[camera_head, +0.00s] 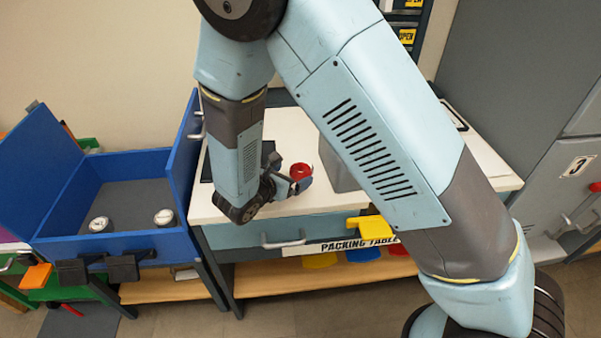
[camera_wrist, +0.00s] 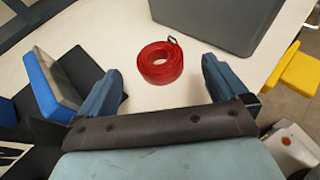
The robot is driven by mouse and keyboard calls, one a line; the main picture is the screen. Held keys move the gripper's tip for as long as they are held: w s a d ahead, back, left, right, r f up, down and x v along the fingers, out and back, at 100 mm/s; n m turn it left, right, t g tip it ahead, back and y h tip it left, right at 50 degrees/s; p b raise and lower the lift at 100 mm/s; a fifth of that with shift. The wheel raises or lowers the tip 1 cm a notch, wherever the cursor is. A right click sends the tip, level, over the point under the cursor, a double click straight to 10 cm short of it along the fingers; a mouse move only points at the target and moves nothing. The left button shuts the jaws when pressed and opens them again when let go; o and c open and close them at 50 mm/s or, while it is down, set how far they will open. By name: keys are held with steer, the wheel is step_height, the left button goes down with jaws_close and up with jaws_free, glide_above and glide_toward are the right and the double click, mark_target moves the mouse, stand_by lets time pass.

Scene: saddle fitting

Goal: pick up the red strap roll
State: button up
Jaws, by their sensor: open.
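The red strap roll (camera_head: 300,171) lies flat on the white top of the packing table (camera_head: 288,127). In the wrist view the roll (camera_wrist: 160,63) is a coiled red band with an open centre and a small dark buckle at its upper right. My gripper (camera_wrist: 165,88) is open and empty, its two blue fingers spread to the left and right of the roll's near side. The roll sits just beyond the fingertips, roughly centred between them. In the head view my gripper (camera_head: 290,184) is at the roll's left and near side, partly covered by my wrist.
A grey box (camera_wrist: 225,25) stands close behind and right of the roll, partly behind my arm in the head view. A blue-and-grey object (camera_wrist: 55,80) lies to the left. A yellow object (camera_wrist: 295,72) is at the right. An open blue bin (camera_head: 125,247) with two round items stands left of the table.

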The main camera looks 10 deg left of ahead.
mark_target(298, 171)
steer(key=x, duration=0.4)
steer(key=shift+w+f, duration=0.25)
steer(key=shift+w, duration=0.05)
steer(key=c, duration=1.2)
steer(key=shift+r, duration=0.1)
